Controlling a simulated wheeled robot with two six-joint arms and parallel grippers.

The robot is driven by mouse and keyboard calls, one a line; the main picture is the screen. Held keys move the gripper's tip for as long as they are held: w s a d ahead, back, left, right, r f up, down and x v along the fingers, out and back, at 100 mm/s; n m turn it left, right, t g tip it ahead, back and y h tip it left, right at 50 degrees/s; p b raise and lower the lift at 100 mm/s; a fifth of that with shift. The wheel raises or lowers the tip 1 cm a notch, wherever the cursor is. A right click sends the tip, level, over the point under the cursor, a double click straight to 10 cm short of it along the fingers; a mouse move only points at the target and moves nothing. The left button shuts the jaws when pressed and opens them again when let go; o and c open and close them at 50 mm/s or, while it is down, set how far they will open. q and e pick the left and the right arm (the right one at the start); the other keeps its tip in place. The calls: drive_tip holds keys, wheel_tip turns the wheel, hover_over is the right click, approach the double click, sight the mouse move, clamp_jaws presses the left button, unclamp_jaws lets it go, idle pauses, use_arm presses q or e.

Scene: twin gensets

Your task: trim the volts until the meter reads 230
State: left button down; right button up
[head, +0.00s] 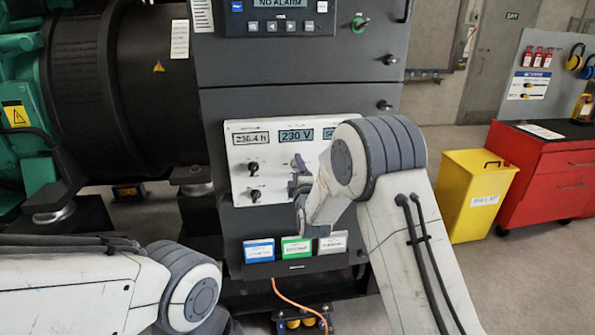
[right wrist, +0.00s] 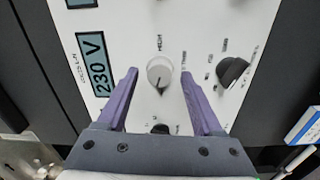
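The voltage meter (head: 296,135) on the white control panel (head: 240,186) reads 230 V. The same meter (right wrist: 93,64) shows 230 V in the right wrist view. A pale round knob (right wrist: 160,71) sits on the panel between the fingertips of my right gripper (right wrist: 159,74). The fingers are open, with a visible gap on each side of the knob. In the head view my right gripper (head: 298,176) is at the panel below the meter, and the arm hides the panel's right part. My left arm shows at the lower left; its gripper is out of view.
Black knobs (right wrist: 233,71) (right wrist: 160,129) are close to the right fingers. An hours display (head: 251,139) and two switches (head: 253,168) (head: 254,196) are at the panel's left. Coloured cards (head: 296,249) stand below. A yellow bin (head: 475,200) and red cabinet (head: 545,175) are at right.

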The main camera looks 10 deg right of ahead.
drive_tip(key=s+b, duration=0.3)
drive_tip(key=s, duration=0.7)
drive_tip(key=shift+s, duration=0.25)
drive_tip(key=shift+f, duration=0.1)
